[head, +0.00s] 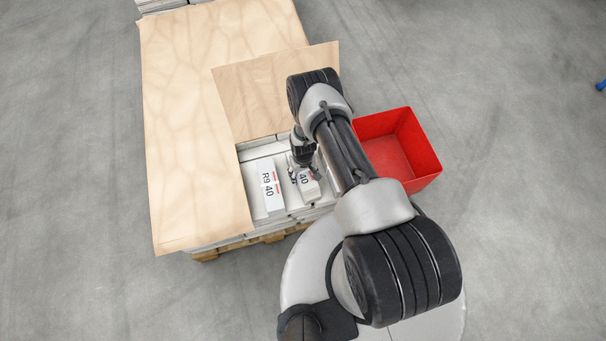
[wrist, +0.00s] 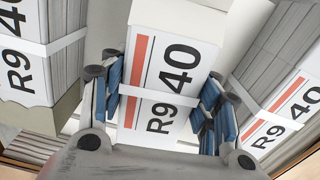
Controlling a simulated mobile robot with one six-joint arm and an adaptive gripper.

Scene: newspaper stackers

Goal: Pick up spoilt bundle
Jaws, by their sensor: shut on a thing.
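My gripper (head: 304,172) is shut on a white bundle (head: 309,189) with a "R9 40" label, at the front right of the stacked pallet. In the wrist view my gripper (wrist: 166,100) has its blue-padded fingers against both sides of this bundle (wrist: 178,28). A red stripe runs along the label and a white strap crosses it. I see no clear damage on its visible face, and its underside is hidden. I cannot tell whether it rests on the stack or is raised.
Another R9 40 bundle (head: 269,188) lies to the left; in the wrist view, bundles flank the held one on both sides. Brown sheets (head: 185,120) cover much of the stack, on a wooden pallet (head: 207,255). An empty red bin (head: 427,163) stands right.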

